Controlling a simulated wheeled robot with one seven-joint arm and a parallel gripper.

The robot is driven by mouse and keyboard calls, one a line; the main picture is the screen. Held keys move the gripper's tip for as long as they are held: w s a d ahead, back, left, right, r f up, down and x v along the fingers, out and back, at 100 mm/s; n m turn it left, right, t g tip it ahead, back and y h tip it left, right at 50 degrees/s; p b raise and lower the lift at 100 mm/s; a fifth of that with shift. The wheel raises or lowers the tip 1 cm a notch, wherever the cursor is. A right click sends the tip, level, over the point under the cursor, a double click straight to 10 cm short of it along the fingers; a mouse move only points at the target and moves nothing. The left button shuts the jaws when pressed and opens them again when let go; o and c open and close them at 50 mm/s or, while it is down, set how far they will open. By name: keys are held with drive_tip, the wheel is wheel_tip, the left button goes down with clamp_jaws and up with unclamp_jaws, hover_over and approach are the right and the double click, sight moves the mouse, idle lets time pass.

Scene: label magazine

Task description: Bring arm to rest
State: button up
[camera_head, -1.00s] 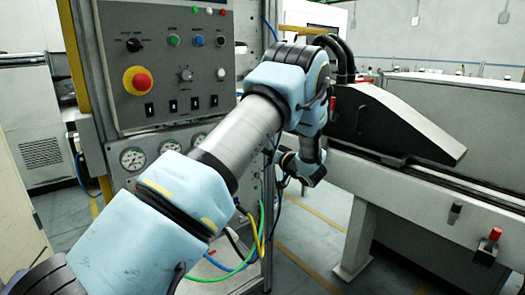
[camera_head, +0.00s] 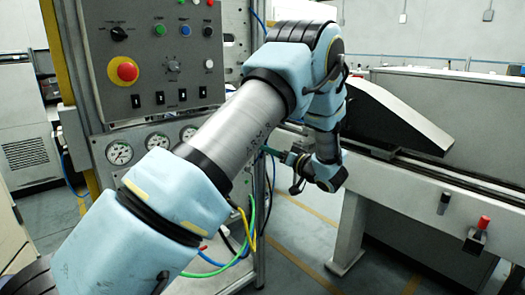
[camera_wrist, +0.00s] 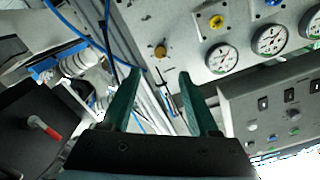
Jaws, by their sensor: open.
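My arm reaches from the lower left of the head view up to its elbow at the upper middle, then bends down. My gripper (camera_wrist: 158,78) shows in the wrist view as two green fingers standing well apart, with nothing between them. The fingers point toward the lower part of the control cabinet and its metal frame post. In the head view the gripper end is small and partly hidden behind my forearm and wrist.
The control panel (camera_head: 140,72) with a red emergency button (camera_head: 123,70) and gauges (camera_head: 120,153) stands close behind my arm. Coloured hoses (camera_head: 252,225) hang below it.

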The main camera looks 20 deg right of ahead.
drive_tip(key=shift+s+d, duration=0.2)
drive_tip(key=shift+s, duration=0.3)
drive_tip(key=shift+w, duration=0.1)
drive_tip(key=w+a+r+m+g+h+p, duration=0.1)
drive_tip(key=w+a+r+g+h+p, duration=0.3)
drive_tip(key=a+h, duration=0.55)
drive_tip(key=s+a+g+y, duration=0.1)
drive_tip(key=s+a+g, duration=0.4)
drive_tip(key=s+a, duration=0.6)
drive_tip(key=s+a+f+g+p, duration=0.1)
drive_tip(key=s+a+g, duration=0.4)
drive_tip(key=s+a, duration=0.6)
drive_tip(key=s, duration=0.4)
drive_tip(key=shift+s+f+n+g+y, duration=0.15)
drive_tip(key=shift+s+n+g+y, duration=0.15)
drive_tip(key=shift+g+y, duration=0.1)
drive_tip(key=shift+w, duration=0.1)
